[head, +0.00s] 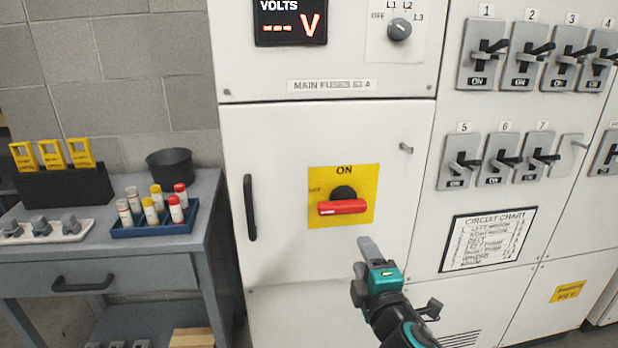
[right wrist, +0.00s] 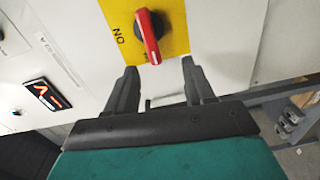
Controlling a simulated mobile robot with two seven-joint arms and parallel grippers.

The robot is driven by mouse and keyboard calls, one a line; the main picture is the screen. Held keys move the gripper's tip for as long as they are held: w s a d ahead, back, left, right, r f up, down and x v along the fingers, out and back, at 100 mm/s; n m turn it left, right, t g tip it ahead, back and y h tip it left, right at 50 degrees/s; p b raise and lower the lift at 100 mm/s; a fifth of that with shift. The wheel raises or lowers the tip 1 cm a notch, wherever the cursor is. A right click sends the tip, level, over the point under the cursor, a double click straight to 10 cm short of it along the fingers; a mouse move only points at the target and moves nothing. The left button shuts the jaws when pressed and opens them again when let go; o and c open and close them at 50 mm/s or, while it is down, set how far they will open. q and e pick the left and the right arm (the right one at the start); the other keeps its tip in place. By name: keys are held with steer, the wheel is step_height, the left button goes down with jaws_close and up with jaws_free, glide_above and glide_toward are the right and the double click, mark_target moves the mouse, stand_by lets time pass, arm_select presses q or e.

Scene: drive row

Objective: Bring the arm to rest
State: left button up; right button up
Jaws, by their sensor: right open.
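My right gripper (head: 366,262) is in front of the white cabinet door, below and a little right of the red rotary handle (head: 342,207). In the right wrist view its two fingers (right wrist: 158,80) are spread apart with nothing between them. The red handle (right wrist: 149,38) shows beyond the fingertips and appears apart from them. The handle sits on a yellow plate (head: 369,181) marked ON and lies roughly level in the head view. My left gripper is in neither view.
A grey workbench (head: 215,190) stands left of the cabinet, with a blue tray (head: 150,232) of fuses, a dark pot (head: 170,165) and yellow tags (head: 52,153). A black door handle (head: 250,207) sticks out. Breaker switches (head: 482,52) and a circuit chart (head: 488,239) are on the right.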

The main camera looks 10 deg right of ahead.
steer(key=s+d+f+m+g+y, duration=0.1)
steer(key=s+f+m+g, duration=0.5)
steer(key=s+f+m, duration=0.9)
steer(key=s+f, duration=0.5)
steer(key=s, duration=0.3)
steer(key=shift+s+d+f+g, duration=0.15)
steer(key=shift+d+f+g, duration=0.15)
steer(key=shift+g, duration=0.1)
steer(key=shift+r, duration=0.1)
steer(key=shift+c, duration=0.5)
